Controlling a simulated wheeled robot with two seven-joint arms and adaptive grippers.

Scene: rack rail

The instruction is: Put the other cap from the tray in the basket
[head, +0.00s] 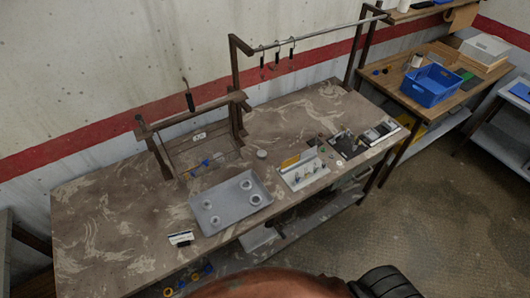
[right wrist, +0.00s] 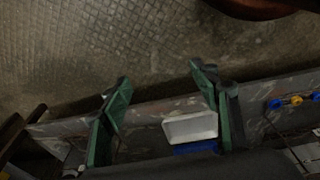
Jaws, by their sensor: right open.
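A grey tray (head: 217,222) lies on the marbled workbench in the head view. Several small round pale pieces with darker centres (head: 246,184) sit in it; they are too small for me to tell which is a cap. A blue basket (head: 432,85) stands on the wooden table at the upper right; its inside shows no clear contents. My right gripper (right wrist: 160,76) shows in the right wrist view, its green fingers spread wide with nothing between the tips, and the floor behind them. Neither gripper shows in the head view.
A small round grey piece (head: 261,154) lies on the workbench behind the tray. A pale rack (head: 303,173) with small parts stands right of the tray. A hook rail (head: 315,37) rises at the back. A white bin (head: 485,48) stands behind the basket.

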